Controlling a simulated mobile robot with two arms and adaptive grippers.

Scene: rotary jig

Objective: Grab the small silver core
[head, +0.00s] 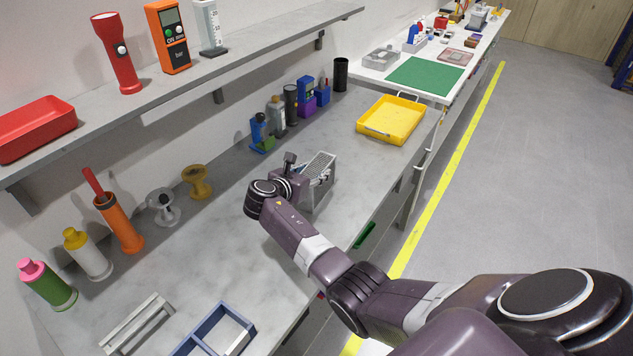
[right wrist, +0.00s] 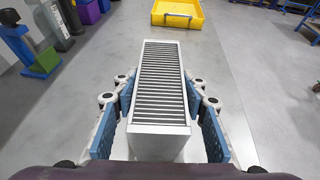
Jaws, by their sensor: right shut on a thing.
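The small silver core (head: 320,166) is a ribbed, box-shaped metal block over the middle of the grey workbench. In the right wrist view the core (right wrist: 160,85) lies between two blue-padded fingers, its finned face up and a plain end towards me. My right gripper (right wrist: 160,105) is shut on its sides. In the head view the right gripper (head: 300,182) is partly hidden behind its own wrist. I cannot tell whether the core still touches the bench. My left gripper is not in view.
A yellow tray (head: 391,120) sits on the bench beyond the core. Bottles and small tools stand along the wall, with a blue-green block (head: 261,134) closest to the core. A blue divided frame (head: 216,331) and a grey rack (head: 138,323) lie at the near end.

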